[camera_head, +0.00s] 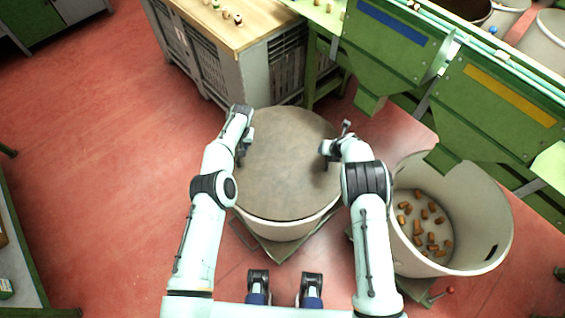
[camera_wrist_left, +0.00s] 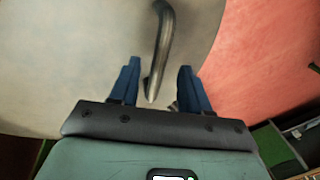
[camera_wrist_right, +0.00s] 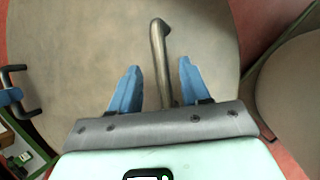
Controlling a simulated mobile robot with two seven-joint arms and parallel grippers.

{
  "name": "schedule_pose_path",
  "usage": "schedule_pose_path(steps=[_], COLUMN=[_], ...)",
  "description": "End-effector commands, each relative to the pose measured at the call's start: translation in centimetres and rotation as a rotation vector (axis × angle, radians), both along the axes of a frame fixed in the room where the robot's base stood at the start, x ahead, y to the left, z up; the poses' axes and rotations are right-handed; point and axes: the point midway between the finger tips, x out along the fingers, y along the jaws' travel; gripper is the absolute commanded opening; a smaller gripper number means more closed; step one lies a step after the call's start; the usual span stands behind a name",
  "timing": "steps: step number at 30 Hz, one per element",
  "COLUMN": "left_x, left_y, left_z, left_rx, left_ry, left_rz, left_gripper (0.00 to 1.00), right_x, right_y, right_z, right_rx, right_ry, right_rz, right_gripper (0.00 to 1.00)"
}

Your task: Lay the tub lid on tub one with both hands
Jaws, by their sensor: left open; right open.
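The tub lid (camera_head: 288,165) is a flat, round grey-brown disc. It covers the top of a pale tub (camera_head: 285,229), presumably tub one; I cannot tell whether it sits fully on the rim. My left gripper (camera_head: 243,153) is open over the lid's left side. In the left wrist view a metal handle (camera_wrist_left: 163,40) runs between its blue fingers (camera_wrist_left: 156,85). My right gripper (camera_head: 328,150) is open over the lid's right side. In the right wrist view another handle (camera_wrist_right: 158,50) stands between its fingers (camera_wrist_right: 156,85). Neither gripper is closed on a handle.
An open tub (camera_head: 480,215) with several corks (camera_head: 427,222) stands close on the right. A green machine (camera_head: 480,95) runs along the upper right. A grey crate with a wooden top (camera_head: 238,22) is behind the lid. Red floor on the left is clear.

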Motion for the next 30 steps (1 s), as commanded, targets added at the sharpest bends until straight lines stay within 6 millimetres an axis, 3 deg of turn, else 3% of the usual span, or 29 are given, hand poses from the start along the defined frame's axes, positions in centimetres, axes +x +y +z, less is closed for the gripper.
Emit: schedule_pose_path(steps=[5, 12, 18, 24, 30], left_x=[-0.1, -0.5, -0.7, -0.8, -0.8], left_y=[-0.4, -1.5, -2.0, -2.2, -2.2], left_z=[2.1, 7.5, 10.3, 11.2, 11.2], left_rx=[0.0, 0.0, 0.001, 0.0, 0.0], left_ry=[-0.002, -0.003, -0.002, 0.001, 0.001], left_rz=[-0.001, -0.001, 0.001, 0.002, 0.001], left_gripper=[0.47, 0.47, 0.47, 0.47, 0.47], right_x=[0.0, 0.0, 0.0, -0.2, -1.5], right_y=[0.0, 0.0, 0.0, -0.1, -0.7], right_z=[0.0, 0.0, 0.0, 0.5, 3.4], right_rx=[0.0, 0.0, 0.0, 0.0, 0.003], right_ry=[0.0, 0.0, 0.0, -0.001, -0.002], right_rz=[0.0, 0.0, 0.0, -0.001, -0.004], right_gripper=[0.46, 0.46, 0.46, 0.46, 0.46])
